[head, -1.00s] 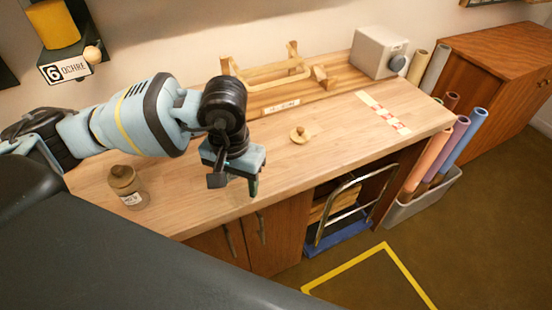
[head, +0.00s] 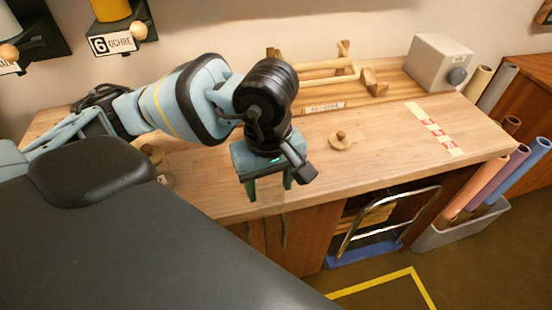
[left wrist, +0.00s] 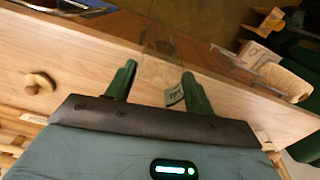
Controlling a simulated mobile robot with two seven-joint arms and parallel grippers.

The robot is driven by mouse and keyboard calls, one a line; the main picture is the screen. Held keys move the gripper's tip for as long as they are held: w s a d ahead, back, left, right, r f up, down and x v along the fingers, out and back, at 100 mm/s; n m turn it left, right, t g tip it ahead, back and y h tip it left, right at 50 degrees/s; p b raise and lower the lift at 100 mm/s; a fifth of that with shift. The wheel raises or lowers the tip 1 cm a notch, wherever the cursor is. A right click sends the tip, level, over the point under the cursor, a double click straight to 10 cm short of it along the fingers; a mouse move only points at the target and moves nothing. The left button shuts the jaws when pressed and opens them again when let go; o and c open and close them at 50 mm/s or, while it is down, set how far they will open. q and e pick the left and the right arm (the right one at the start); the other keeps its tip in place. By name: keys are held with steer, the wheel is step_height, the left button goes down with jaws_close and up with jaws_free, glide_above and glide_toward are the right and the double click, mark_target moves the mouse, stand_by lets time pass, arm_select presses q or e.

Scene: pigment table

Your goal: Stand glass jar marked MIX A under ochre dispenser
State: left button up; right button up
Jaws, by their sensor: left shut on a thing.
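My left gripper (head: 268,190) is shut on a clear glass jar (head: 268,196) at the front edge of the wooden worktop. In the left wrist view the jar (left wrist: 158,68) is between the two fingers, with a small label by the right finger, too small to read fully. The jar's see-through walls are faint. My right gripper is not in view.
A lidded jar (head: 152,154) stands on the worktop (head: 390,140), partly hidden by my left arm. A round knobbed wooden lid (head: 340,140) lies right of my gripper. A wooden rack (head: 320,75) and grey box (head: 438,62) are at the back.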

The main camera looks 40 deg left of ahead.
arm_select(q)
steer(key=n, duration=0.3)
steer(key=shift+s+a+r+n, duration=0.15)
steer(key=shift+s+r+n, duration=0.15)
steer(key=shift+s, duration=0.05)
steer(key=w+a, duration=0.2)
steer(key=w, duration=0.2)
steer(key=w+a+f, duration=0.1)
steer(key=w+a, duration=0.2)
steer(key=w, duration=0.1)
steer(key=w+a, duration=0.2)
steer(key=w, duration=0.3)
steer(key=shift+a+f, duration=0.25)
steer(key=shift+a, duration=0.1)
steer(key=shift+w, duration=0.1)
steer(key=shift+w+a, duration=0.2)
steer(key=shift+w, duration=0.05)
steer(key=shift+f+p, duration=0.3)
steer(key=shift+f, duration=1.5)
steer(key=shift+f, duration=0.2)
steer(key=o, duration=1.1)
steer(key=shift+r, duration=0.15)
